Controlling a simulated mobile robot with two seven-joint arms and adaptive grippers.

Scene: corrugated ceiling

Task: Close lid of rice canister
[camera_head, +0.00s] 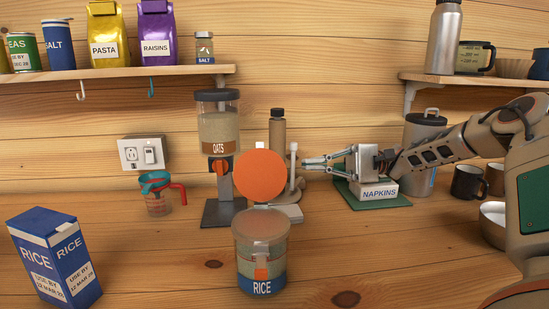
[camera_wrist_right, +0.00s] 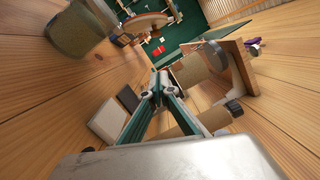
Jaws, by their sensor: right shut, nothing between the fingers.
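The rice canister (camera_head: 262,262) stands upright on the wooden counter, a clear tub with a blue RICE label. Its round orange lid (camera_head: 260,176) stands up open behind the canister's mouth. My right gripper (camera_head: 306,163) comes in from the right, shut and empty, with its fingertips to the right of the raised lid and apart from it. In the right wrist view the closed fingertips (camera_wrist_right: 160,82) point away from the camera. A disc with a reddish edge (camera_wrist_right: 146,22), likely the lid, shows beyond them at the upper left. My left gripper is not in view.
An oats dispenser (camera_head: 217,135) and a brown bottle (camera_head: 277,140) stand behind the lid. A napkins box (camera_head: 379,190) sits under my right gripper's wrist. A rice carton (camera_head: 55,258) stands front left, a measuring cup (camera_head: 157,195) behind it. The counter right of the canister is clear.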

